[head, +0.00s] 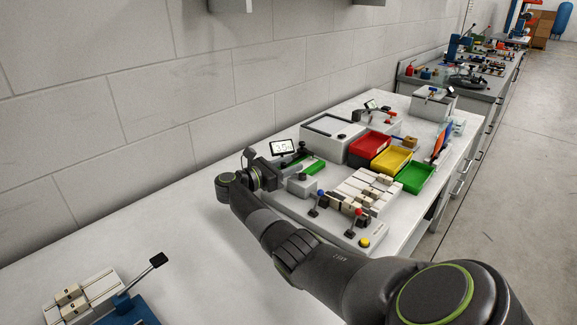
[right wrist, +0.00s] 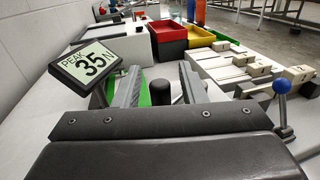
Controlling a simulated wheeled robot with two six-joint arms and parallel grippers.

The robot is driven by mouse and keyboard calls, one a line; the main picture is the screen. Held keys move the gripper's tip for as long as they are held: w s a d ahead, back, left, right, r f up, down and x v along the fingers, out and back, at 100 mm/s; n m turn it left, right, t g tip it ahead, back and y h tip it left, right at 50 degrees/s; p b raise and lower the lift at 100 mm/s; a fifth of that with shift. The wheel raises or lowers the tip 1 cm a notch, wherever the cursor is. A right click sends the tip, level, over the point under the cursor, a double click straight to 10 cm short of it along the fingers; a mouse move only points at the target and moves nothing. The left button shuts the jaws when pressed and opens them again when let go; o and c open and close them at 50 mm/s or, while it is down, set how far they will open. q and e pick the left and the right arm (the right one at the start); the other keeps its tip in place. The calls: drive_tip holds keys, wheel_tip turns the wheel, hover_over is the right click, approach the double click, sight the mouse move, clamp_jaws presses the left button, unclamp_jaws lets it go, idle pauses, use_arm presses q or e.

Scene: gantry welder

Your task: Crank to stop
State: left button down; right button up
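My right gripper (head: 268,167) reaches in over the machine from the left end of its base plate. In the right wrist view its two grey fingers (right wrist: 158,82) are apart. An upright black knob (right wrist: 161,92) shows between them with gaps on both sides; contact is not visible. My left gripper is out of view.
A blue-knobbed lever (right wrist: 282,88) and a red-knobbed lever (head: 355,217) stand near pale blocks. Red (head: 370,146), yellow (head: 393,160) and green (head: 415,178) bins sit behind. A blue-based fixture (head: 130,312) is at front left. The white bench between is clear.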

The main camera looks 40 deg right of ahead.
drive_tip(key=w+a+b, duration=0.2)
drive_tip(key=a+b, duration=0.3)
drive_tip(key=a, duration=1.2)
drive_tip(key=shift+w+a, duration=0.15)
drive_tip(key=shift+w, duration=0.05)
